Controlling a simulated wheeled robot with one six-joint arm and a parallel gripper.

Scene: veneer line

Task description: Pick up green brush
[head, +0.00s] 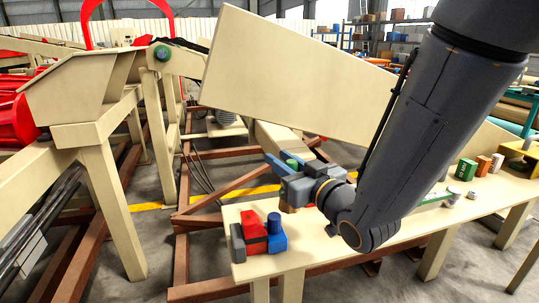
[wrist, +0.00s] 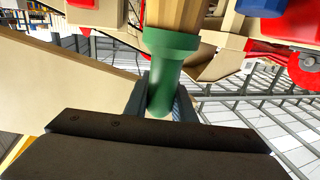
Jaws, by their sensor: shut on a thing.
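My gripper (head: 284,161) is shut on the green brush and holds it above the left part of the cream table. In the wrist view the green brush (wrist: 171,50) stands between the two fingers (wrist: 160,98), its green body flaring toward a tan part (wrist: 178,14) at the top edge. In the head view only a small bit of green (head: 291,163) shows at the fingers; the rest is hidden by the gripper.
The cream table (head: 330,238) runs right. A red block (head: 254,232) and a blue cylinder-topped item (head: 275,233) stand at its left end. A green box (head: 466,169), an orange box (head: 483,166) and grey cans stand at the right. A large cream panel (head: 290,75) rises behind my gripper.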

